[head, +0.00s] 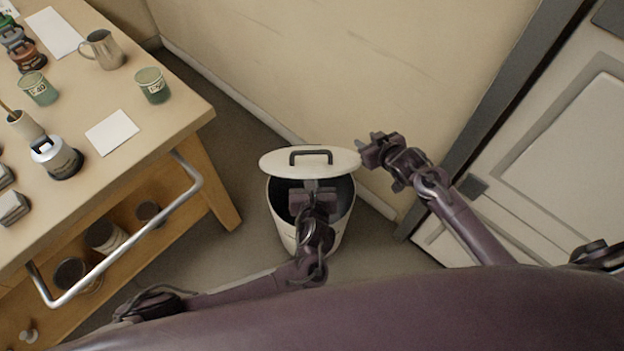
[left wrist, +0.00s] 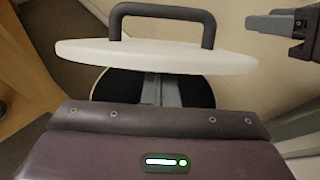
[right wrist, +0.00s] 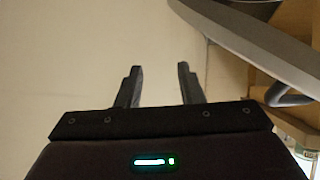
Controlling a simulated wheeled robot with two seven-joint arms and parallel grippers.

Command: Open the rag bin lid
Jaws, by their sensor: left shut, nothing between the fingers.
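The white rag bin (head: 284,230) stands on the floor. Its white lid (head: 278,162) is raised at the front, and the dark inside shows below it. The black lid handle (head: 311,153) is on top; in the left wrist view the handle (left wrist: 163,10) stands above the lid (left wrist: 155,57). My left gripper (head: 311,184) is shut and empty, with its fingers at the lid's underside over the bin mouth. Whether they touch it I cannot tell. My right gripper (head: 366,145) is open and empty beside the lid's right edge; its parted fingers show in the right wrist view (right wrist: 158,84).
A wooden bench (head: 190,105) with cups, cans and paper stands at the left, with a metal rail (head: 140,240) along its side. A wall (head: 340,60) is close behind the bin. A grey-white door (head: 550,150) is at the right.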

